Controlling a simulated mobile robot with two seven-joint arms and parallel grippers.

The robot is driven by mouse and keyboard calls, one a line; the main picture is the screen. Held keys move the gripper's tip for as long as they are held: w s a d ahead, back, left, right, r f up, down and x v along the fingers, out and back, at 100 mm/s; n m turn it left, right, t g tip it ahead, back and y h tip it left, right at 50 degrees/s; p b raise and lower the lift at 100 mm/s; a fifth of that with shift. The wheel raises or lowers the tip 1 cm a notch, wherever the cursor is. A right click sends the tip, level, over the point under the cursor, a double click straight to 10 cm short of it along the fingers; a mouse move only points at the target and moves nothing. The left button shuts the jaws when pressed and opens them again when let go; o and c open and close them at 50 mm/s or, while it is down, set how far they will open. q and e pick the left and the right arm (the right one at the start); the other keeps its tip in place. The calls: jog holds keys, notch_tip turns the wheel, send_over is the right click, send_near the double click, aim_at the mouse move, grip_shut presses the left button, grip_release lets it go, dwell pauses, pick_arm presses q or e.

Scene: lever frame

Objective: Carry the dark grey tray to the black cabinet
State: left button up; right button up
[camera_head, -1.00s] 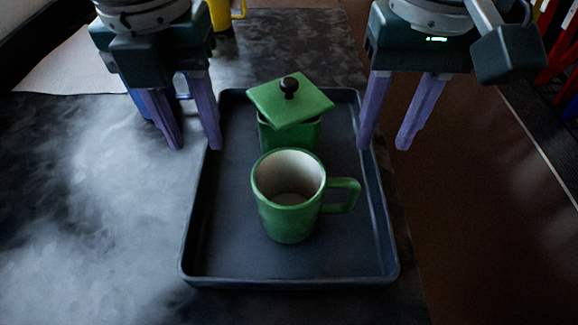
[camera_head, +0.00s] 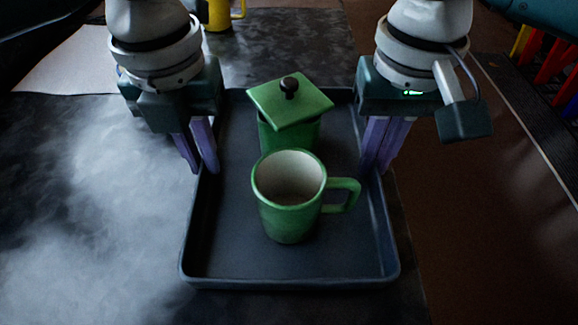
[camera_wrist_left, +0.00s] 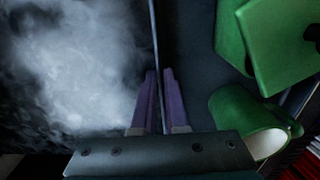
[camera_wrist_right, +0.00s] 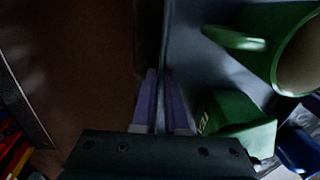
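The dark grey tray (camera_head: 330,265) lies on the dark table in the head view. A green mug (camera_head: 285,215) stands on it with its handle to the right. Behind the mug stands a green pot (camera_head: 275,138) with a square lid and dark knob, the lid sitting askew. My left gripper (camera_head: 203,170) has its fingers closed on the tray's left wall; the wall runs between the fingertips (camera_wrist_left: 158,74) in the left wrist view. My right gripper (camera_head: 374,170) is likewise closed on the right wall, also seen between its fingertips (camera_wrist_right: 161,72) in the right wrist view. I cannot make out the black cabinet.
The marbled table (camera_head: 80,220) is clear left of the tray. A yellow mug (camera_head: 218,14) stands behind, near a pale sheet (camera_head: 70,65) at the back left. Right of the table edge is brown floor (camera_head: 480,220), with red and yellow items (camera_head: 555,65) beyond.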

pick_arm(q)
grip_shut()
pick_arm(e)
grip_shut()
pick_arm(q)
jog(key=shift+r, duration=0.15)
pick_arm(e)
jog(key=shift+r, duration=0.15)
dwell(0.5)
